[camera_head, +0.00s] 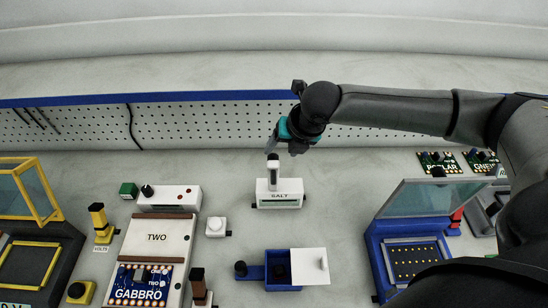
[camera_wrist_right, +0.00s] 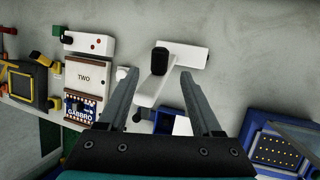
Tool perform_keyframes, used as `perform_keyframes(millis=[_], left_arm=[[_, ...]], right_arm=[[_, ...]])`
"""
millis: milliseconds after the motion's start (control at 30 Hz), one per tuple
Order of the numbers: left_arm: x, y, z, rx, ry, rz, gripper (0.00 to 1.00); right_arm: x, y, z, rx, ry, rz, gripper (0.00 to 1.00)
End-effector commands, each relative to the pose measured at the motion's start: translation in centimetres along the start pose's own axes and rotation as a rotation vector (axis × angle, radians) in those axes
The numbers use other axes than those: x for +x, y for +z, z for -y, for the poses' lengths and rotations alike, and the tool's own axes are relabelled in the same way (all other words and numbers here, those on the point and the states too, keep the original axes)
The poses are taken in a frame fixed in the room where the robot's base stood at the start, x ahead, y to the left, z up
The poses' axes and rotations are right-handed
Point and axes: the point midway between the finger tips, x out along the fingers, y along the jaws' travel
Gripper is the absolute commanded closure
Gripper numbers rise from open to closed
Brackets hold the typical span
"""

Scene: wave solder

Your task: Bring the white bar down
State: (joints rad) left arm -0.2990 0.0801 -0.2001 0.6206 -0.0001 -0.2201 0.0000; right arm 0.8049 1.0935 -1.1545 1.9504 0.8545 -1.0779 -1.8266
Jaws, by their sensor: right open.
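A white device labelled SALT (camera_head: 279,201) stands mid-table, with an upright white bar (camera_head: 273,172) topped by a dark grip. In the right wrist view the white bar (camera_wrist_right: 150,90) slants across, and its black grip (camera_wrist_right: 159,61) shows between the finger lines. My right gripper (camera_head: 278,142) is open and empty, just above and behind the bar's top in the head view. In the right wrist view its fingers (camera_wrist_right: 159,76) lie either side of the bar; contact cannot be told. My left gripper is not in view.
A blue box (camera_head: 278,269) with a white lid sits in front of the device. Left is a white panel marked TWO (camera_head: 157,238) and a small white button block (camera_head: 216,226). Right is a blue-framed unit (camera_head: 378,243) with a raised lid. A perforated rail (camera_head: 200,120) runs behind.

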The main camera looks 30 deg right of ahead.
Motion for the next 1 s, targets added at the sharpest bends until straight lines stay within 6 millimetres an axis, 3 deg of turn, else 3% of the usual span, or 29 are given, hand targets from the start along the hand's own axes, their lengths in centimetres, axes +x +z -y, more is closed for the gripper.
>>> perform_keyframes(millis=[200,400,900,1000], left_arm=[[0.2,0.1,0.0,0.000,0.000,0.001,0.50],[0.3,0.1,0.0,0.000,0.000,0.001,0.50],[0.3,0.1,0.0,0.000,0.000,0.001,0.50],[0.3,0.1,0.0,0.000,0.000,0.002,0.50]], right_arm=[[3.8,0.0,0.0,0.002,-0.001,-0.001,0.34],[6.2,0.0,0.0,0.002,-0.001,-0.001,0.34],[7.3,0.0,0.0,0.000,-0.001,0.000,0.34],[7.3,0.0,0.0,0.000,-0.001,0.000,0.44]])
